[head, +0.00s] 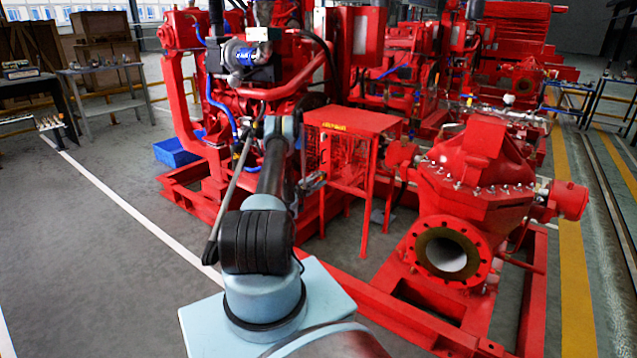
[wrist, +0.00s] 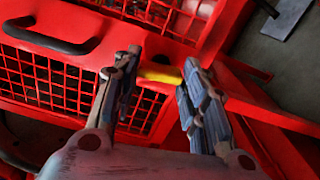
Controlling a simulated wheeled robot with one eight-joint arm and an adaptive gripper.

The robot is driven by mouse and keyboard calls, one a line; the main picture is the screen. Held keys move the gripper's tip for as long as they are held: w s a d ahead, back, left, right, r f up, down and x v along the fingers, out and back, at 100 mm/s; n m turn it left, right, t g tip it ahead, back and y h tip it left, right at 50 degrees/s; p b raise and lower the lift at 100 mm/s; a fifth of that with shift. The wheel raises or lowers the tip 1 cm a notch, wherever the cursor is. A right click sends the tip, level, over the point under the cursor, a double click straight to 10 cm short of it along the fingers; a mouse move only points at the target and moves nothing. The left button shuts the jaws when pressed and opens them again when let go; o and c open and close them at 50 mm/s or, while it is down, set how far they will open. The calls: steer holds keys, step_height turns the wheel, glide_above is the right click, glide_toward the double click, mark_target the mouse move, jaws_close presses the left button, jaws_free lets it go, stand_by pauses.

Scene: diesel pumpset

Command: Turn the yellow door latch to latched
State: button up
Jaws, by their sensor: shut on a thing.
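The yellow door latch (wrist: 162,76) is a short bar on a red mesh door (wrist: 52,82), seen in the wrist view. It lies roughly crosswise in that picture, between the fingers of my gripper (wrist: 160,66). My gripper is shut on the latch, and the fingers hide its ends. In the head view my gripper (head: 313,181) is small and dark, at the front left side of the red mesh cage (head: 345,150). The latch itself cannot be made out there.
A black handle (wrist: 45,38) sits on the door, left of the latch. A red pump (head: 470,190) with an open round flange stands right of the cage. The red engine (head: 270,95) rises behind my arm. Open floor (head: 90,260) lies to the left.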

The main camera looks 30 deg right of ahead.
steer(key=shift+s+d+m, duration=0.25)
steer(key=shift+s+m, duration=0.1)
steer(key=shift+m, duration=0.35)
steer(key=shift+f+m, duration=0.1)
steer(key=shift+m, duration=0.2)
steer(key=o, duration=1.1)
steer(key=shift+c, duration=0.2)
steer(key=shift+w, duration=0.1)
steer(key=shift+a, duration=0.1)
steer(key=shift+a, duration=0.15)
steer(key=shift+a, duration=0.3)
steer(key=v, duration=0.6)
steer(key=shift+s+a, duration=0.2)
